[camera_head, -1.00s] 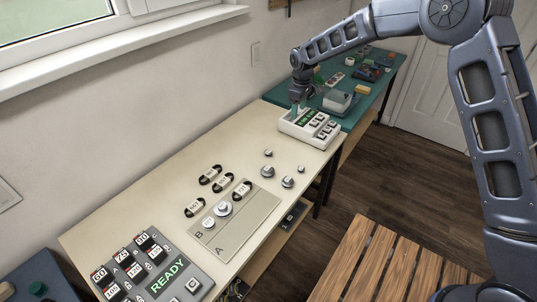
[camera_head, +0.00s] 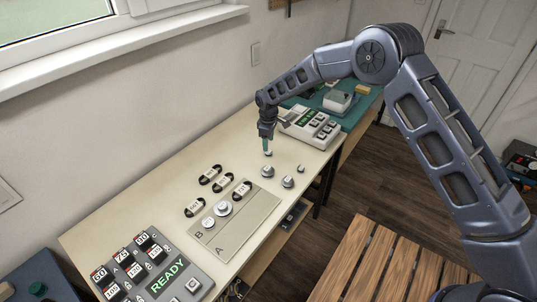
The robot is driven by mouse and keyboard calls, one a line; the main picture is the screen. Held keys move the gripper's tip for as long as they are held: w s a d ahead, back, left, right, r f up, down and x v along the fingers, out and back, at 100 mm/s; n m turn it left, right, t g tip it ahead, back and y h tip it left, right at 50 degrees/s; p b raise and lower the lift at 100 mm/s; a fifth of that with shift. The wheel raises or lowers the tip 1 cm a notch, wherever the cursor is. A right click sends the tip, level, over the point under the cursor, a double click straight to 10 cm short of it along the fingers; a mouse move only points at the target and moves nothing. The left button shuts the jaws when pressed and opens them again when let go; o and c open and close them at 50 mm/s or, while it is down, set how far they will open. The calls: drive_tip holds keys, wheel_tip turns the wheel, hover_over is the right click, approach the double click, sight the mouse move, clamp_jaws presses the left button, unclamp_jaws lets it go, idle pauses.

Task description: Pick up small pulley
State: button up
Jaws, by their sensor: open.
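My gripper (camera_head: 267,145) points down over the pale table, with its teal fingers around or just above a small silver pulley (camera_head: 268,153). The fingers partly cover it, and I cannot tell whether they touch it. My gripper is open. Another small pulley (camera_head: 301,169) stands to the right. Two larger grey pulleys stand nearer, one on the left (camera_head: 267,171) and one on the right (camera_head: 288,182). All of these rest on the table.
A beige board (camera_head: 250,222) marked A and B carries two round pulleys (camera_head: 223,208). Several labelled black belts (camera_head: 210,175) lie beside it. A white keypad device (camera_head: 309,124) stands close behind my gripper. A grey READY panel (camera_head: 162,265) is at the front left.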

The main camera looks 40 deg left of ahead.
sight(269, 152)
drive_tip(key=shift+d+f, duration=0.1)
drive_tip(key=shift+f, duration=2.5)
drive_tip(key=shift+c, duration=0.5)
drive_tip(key=c, duration=1)
